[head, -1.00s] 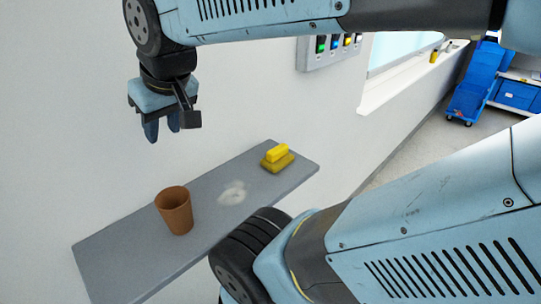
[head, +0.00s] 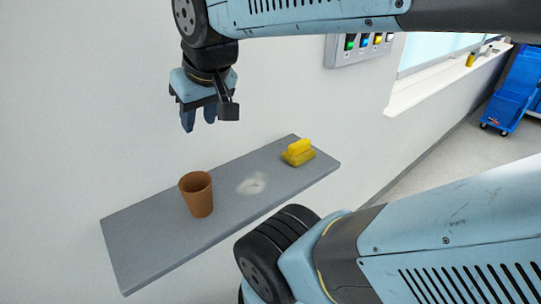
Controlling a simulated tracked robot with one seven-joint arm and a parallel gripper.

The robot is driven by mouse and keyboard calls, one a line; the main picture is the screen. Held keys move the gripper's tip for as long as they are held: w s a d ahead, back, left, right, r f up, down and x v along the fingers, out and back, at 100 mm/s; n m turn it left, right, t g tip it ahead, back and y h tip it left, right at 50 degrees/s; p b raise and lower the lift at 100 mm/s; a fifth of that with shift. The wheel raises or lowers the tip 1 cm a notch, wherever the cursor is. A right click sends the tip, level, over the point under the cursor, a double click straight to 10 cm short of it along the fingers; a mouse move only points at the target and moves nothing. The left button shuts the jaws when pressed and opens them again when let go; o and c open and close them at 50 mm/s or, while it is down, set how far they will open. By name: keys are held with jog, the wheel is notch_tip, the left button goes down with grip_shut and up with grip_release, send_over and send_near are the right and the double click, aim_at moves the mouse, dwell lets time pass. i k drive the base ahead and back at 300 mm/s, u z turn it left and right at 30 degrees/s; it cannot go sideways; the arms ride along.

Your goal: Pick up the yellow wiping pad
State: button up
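The yellow wiping pad (head: 298,153) lies at the far right end of the grey wall shelf (head: 150,243). It has a bright yellow upper block on a wider, darker yellow base. My gripper (head: 198,124) hangs above the shelf, pointing down, to the left of the pad and apart from it. Its two fingers are spread with a gap between them, and nothing shows between them.
A brown cup (head: 197,195) stands upright on the shelf, left of a pale smudge (head: 251,184). A button panel (head: 359,48) is on the white wall above. Blue bins (head: 515,95) stand on the floor at the right. My arm crosses the lower right.

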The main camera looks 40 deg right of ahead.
aim_at(299, 152)
jog(key=z, duration=0.05)
jog(key=k, duration=1)
jog(key=z, duration=0.65)
jog(key=i, duration=1)
jog(key=u, duration=0.2)
jog(key=k, duration=0.85)
jog(key=z, duration=0.15)
jog(key=i, duration=0.45)
jog(key=z, duration=0.05)
